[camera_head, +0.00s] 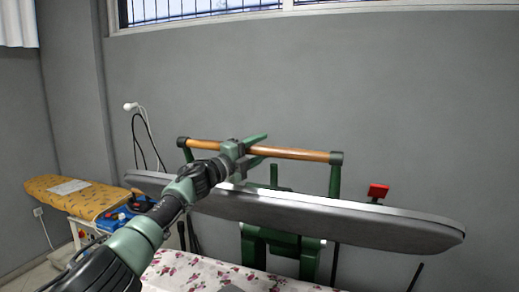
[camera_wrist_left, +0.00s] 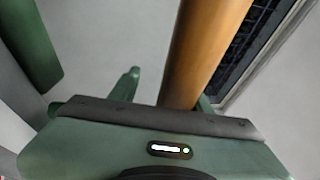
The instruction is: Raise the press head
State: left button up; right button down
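The press head (camera_head: 310,212) is a long grey board with a pale metal rim, across the middle of the head view. Above it a wooden handle bar (camera_head: 300,153) runs between two green posts. The bar also shows in the left wrist view (camera_wrist_left: 207,50). My left gripper (camera_head: 260,148) is at the left half of the bar, with its green fingers apart around it. In the wrist view one finger (camera_wrist_left: 126,86) stands clear of the bar and the other is mostly hidden behind it. My right gripper is not in view.
A floral-covered press bed (camera_head: 190,272) lies below the press head. A red-topped lever (camera_head: 377,191) stands behind the head at right. A yellow ironing board (camera_head: 75,194) with a blue iron (camera_head: 125,213) is at left. A grey wall stands close behind.

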pick_arm(q)
jog(key=shift+a, duration=0.1)
jog(key=shift+s+a+b, duration=0.15)
jog(key=shift+a+b, duration=0.05)
jog(key=shift+b, duration=0.1)
jog(key=shift+s+a+f+b, duration=0.15)
jog(key=shift+s+a+b, duration=0.3)
jog(key=shift+b, duration=0.1)
jog(key=b+v, duration=0.2)
jog(key=v, duration=0.2)
jog(key=shift+s+a+f, duration=0.1)
jog(key=shift+s+a, duration=0.05)
jog(key=shift+s, duration=0.15)
jog(key=shift+s+a, duration=0.4)
jog(key=shift+s, duration=0.1)
